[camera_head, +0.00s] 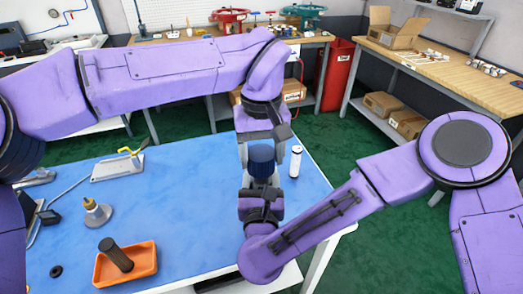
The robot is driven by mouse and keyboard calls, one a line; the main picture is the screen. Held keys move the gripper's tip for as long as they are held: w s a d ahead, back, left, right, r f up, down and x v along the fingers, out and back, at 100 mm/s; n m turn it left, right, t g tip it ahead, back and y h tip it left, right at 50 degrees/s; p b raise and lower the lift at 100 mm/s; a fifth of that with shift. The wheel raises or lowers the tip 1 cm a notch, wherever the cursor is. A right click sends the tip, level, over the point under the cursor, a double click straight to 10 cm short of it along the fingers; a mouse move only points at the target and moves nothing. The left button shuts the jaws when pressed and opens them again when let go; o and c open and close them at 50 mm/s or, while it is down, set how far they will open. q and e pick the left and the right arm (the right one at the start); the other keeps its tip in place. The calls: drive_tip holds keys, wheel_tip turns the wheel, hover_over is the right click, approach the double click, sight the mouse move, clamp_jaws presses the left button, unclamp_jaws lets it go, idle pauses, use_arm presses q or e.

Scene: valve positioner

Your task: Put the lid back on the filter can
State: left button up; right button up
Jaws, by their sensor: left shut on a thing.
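A dark blue ribbed round piece (262,160) is between my two grippers over the right part of the blue table. I cannot tell where the filter can and its lid meet, or whether they touch. My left gripper (252,150) comes down from above and is shut at this piece; its fingertips are partly hidden. My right gripper (261,186) reaches up from below, close against the near side of the piece. Its fingers are largely hidden, so I cannot see whether it grips.
On the blue table (190,180) are a white cylinder (295,161) just right of the grippers, an orange tray (143,270) with a dark cylinder (116,254), a cone-shaped bottle (96,212) and a plate with a yellow-handled clamp (118,168). The table's middle is clear.

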use_arm(q)
drive_tip(key=shift+f, duration=0.15)
drive_tip(key=m, duration=0.3)
drive_tip(key=shift+a, duration=0.1)
drive_tip(key=o, duration=1)
drive_tip(key=shift+r, duration=2.3)
drive_tip(key=shift+c, duration=0.3)
